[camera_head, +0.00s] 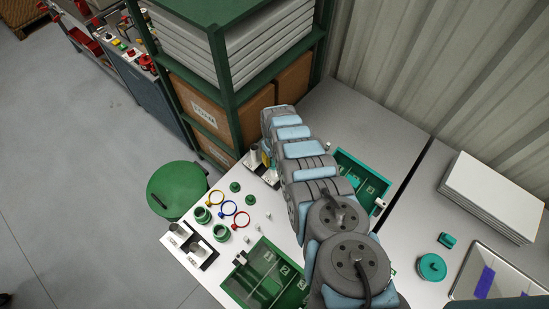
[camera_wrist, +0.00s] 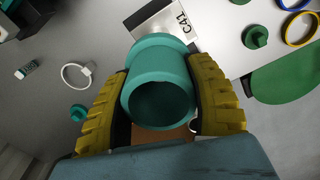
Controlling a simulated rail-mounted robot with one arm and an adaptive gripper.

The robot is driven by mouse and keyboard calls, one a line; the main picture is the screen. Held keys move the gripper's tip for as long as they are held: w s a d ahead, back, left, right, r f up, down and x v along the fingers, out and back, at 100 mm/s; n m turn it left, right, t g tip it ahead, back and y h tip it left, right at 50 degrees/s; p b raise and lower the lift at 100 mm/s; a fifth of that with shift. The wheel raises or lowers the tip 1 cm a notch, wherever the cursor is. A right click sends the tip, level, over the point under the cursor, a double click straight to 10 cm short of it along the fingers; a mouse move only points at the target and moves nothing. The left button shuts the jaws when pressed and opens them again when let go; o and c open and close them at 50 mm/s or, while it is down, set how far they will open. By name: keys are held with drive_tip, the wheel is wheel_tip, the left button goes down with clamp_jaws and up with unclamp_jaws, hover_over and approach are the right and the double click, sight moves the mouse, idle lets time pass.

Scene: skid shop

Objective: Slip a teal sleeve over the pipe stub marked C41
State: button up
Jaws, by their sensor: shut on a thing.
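In the wrist view, my gripper (camera_wrist: 164,72) is shut on a teal sleeve (camera_wrist: 158,95), with a ribbed yellow finger on each side. The sleeve's open end faces the camera and looks dark inside. Beyond its far end is a pale plate marked C41 (camera_wrist: 180,25). The C41 pipe stub itself is hidden behind the sleeve, and I cannot tell whether the sleeve is around it. In the head view, my arm covers most of the gripper; the pale plate (camera_head: 263,171) shows beside it at the table's back edge.
A green-framed shelf (camera_head: 222,62) with boxes stands close behind the plate. Green bins (camera_head: 248,290), coloured rings (camera_head: 228,208) and green fittings (camera_head: 221,232) are on the table. Two grey stubs (camera_head: 177,229) stand at the left edge. A green drum (camera_head: 172,190) stands beside the table.

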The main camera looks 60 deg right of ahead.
drive_tip(key=shift+f+b, duration=1.85)
drive_tip(key=shift+f, duration=0.3)
idle(1.6)
drive_tip(key=o, duration=0.9)
drive_tip(key=shift+o, duration=0.4)
drive_tip(key=shift+o, duration=0.9)
drive_tip(key=shift+r, duration=0.1)
wheel_tip(320, 180, up, 11)
drive_tip(key=p, duration=1)
drive_tip(key=shift+p, duration=0.4)
